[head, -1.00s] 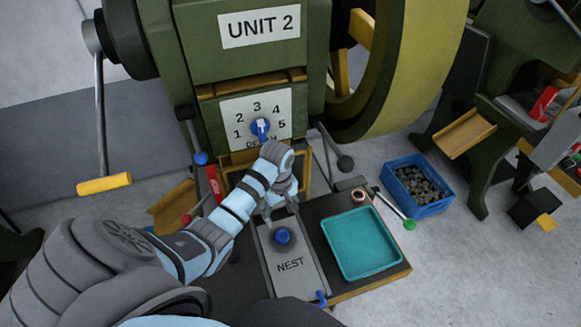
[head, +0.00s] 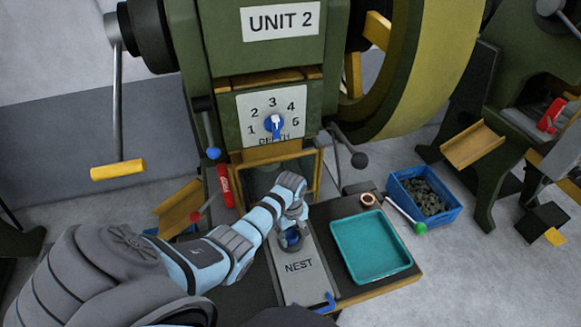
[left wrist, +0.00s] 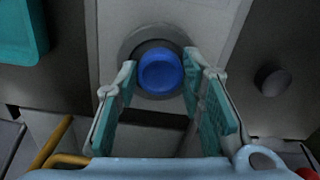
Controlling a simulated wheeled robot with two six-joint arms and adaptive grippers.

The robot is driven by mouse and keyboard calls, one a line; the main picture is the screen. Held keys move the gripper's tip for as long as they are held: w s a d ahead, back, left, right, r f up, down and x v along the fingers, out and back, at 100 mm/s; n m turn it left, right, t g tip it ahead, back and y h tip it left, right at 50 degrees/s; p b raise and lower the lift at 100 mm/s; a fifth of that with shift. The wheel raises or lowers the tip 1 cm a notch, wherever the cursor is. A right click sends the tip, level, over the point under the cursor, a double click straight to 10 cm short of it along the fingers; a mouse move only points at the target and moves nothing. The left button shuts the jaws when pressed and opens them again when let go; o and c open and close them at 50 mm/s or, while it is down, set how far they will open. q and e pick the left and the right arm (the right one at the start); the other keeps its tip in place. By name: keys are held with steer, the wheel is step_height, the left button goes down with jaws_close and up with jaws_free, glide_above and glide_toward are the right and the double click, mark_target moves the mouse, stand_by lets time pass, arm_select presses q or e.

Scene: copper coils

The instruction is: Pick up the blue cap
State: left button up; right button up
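The blue cap (head: 292,239) sits in the round dark seat of the grey NEST plate (head: 300,280), partly hidden by my left gripper in the head view. In the left wrist view the cap (left wrist: 160,71) is a round blue disc with a dark ring around it. My left gripper (head: 291,225) is over the cap. My right gripper is not in view.
A blue crate (head: 424,194) of dark pieces stands on the floor farther right. The green UNIT 2 press (head: 265,60) rises behind, with levers near my arm.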

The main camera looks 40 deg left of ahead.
arm_select(q)
steer(key=c, duration=0.3)
